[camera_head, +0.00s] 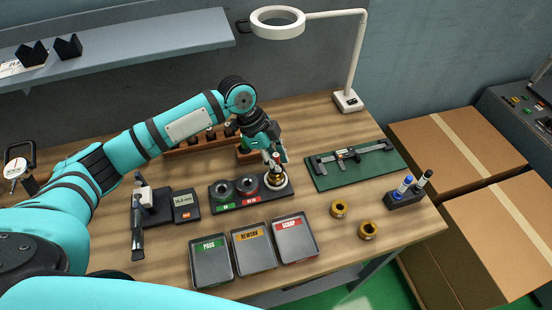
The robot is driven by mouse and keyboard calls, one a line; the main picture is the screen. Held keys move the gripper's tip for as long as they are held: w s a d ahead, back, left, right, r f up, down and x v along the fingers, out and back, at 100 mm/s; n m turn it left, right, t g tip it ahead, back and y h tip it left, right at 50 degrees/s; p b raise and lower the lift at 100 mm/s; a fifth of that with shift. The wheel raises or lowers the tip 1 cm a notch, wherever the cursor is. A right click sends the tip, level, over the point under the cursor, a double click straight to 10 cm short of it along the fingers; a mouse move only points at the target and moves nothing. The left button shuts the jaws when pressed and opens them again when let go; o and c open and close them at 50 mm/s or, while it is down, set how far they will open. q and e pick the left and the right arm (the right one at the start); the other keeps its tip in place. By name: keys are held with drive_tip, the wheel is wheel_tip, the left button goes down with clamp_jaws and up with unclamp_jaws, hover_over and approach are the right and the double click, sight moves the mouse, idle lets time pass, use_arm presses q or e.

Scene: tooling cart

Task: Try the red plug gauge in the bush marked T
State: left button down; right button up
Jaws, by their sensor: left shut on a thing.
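My left gripper (274,163) is shut on a slim plug gauge (276,158), of which a little red shows between the fingers. It holds the gauge about upright over a brass bush (275,178) in the white-ringed seat at the right end of a dark block. I cannot tell whether the gauge tip is inside the bush or just above it. No letter T is readable on any bush. Two more brass bushes, one (339,209) and another (368,230), lie loose on the table at the right. My right gripper is not in view.
PASS (211,273), REWORK (254,262) and SCRAP (296,252) trays stand in front. A wooden rack (181,148) is behind my arm. A caliper (350,155) lies on a green mat; a ring lamp (278,22) stands behind.

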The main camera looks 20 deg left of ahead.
use_arm(q)
drive_tip(key=shift+s+f, duration=0.25)
drive_tip(key=shift+f, duration=0.2)
idle(1.6)
drive_tip(key=shift+w+r+p, duration=0.25)
drive_tip(key=shift+r+p, duration=0.65)
drive_tip(key=shift+p, duration=0.25)
drive_tip(key=shift+s+f, duration=0.1)
drive_tip(key=shift+f, duration=0.1)
idle(0.9)
drive_tip(key=shift+f, duration=0.4)
idle(1.3)
drive_tip(key=shift+s+f, duration=0.3)
idle(1.0)
drive_tip(key=shift+w+r+p, duration=0.15)
drive_tip(key=shift+r+p, duration=0.2)
drive_tip(key=shift+p, duration=0.2)
